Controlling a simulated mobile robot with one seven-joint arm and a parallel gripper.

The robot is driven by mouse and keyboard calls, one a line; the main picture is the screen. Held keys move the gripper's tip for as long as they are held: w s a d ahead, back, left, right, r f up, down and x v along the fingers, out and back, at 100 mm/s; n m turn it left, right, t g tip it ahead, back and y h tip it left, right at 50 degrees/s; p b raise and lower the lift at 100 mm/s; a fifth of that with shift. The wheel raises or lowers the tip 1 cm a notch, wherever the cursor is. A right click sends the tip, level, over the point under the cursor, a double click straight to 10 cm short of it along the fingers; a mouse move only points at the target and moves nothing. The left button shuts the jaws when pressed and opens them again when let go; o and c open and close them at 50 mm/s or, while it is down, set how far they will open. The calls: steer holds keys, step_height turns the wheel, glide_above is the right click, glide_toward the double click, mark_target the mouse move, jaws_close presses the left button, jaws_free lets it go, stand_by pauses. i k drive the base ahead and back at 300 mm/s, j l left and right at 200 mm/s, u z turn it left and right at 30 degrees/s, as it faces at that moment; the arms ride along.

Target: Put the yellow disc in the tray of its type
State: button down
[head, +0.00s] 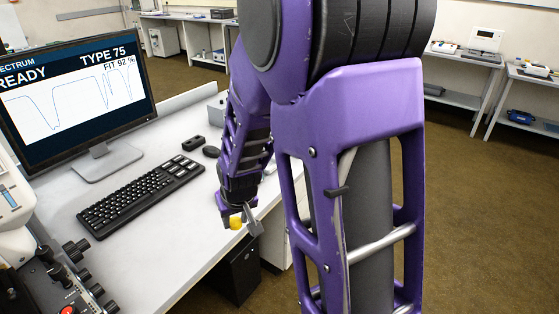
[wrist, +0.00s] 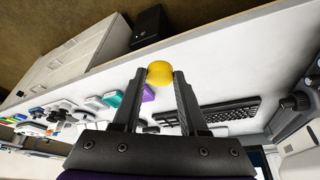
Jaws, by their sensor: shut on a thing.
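My gripper (head: 238,222) is shut on the yellow disc (head: 236,223) and holds it over the front edge area of the white bench (head: 180,225). In the wrist view the yellow disc (wrist: 160,72) sits between the two fingertips of my gripper (wrist: 160,78). The monitor (head: 75,90) reads READY, TYPE 75 and FIT 92 %, above a curve. A teal piece (wrist: 113,98) and a purple piece (wrist: 148,93) lie on the bench in the wrist view. I cannot tell whether they are trays, and no type labels are readable.
A black keyboard (head: 140,195) lies in front of the monitor, with a mouse (head: 211,152) beyond it. Part of the instrument (head: 15,215) stands at the left, with knobs beside it. My arm hides the bench's right part. A dark box (head: 236,272) stands below the bench edge.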

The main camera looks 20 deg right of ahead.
mark_target(267, 167)
steer(key=i+l+z, duration=0.2)
steer(key=i+l, duration=0.55)
